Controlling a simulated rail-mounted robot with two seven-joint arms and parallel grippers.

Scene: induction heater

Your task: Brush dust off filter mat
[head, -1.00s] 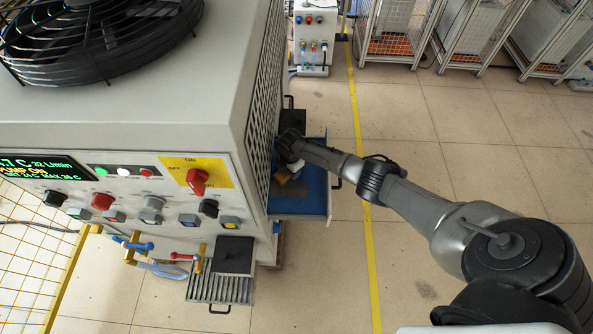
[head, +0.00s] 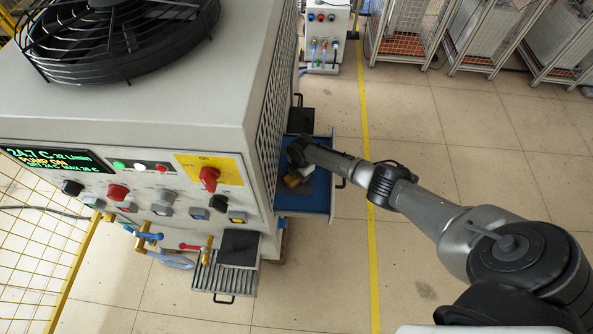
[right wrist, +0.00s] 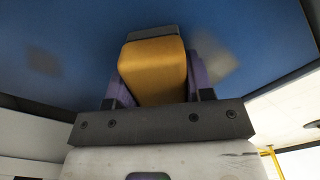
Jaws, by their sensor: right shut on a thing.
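The blue filter mat (head: 310,201) lies in an open tray that sticks out from the right side of the machine. In the right wrist view it (right wrist: 75,35) fills the background, with a brownish dust patch (right wrist: 42,60) at left and a greyish patch (right wrist: 208,60) right of the brush. My right gripper (head: 297,160) is over the mat, shut on a brush with a yellow-brown handle (right wrist: 155,70). The brush (head: 291,181) also shows in the head view. Its bristle end is hidden, so I cannot tell if it touches the mat. My left gripper is not in view.
The machine (head: 215,110) stands close along the tray's left side. A grey slatted tray (head: 222,280) with a dark block (head: 239,244) on it juts out in front. A small black box (head: 301,121) is behind the mat tray.

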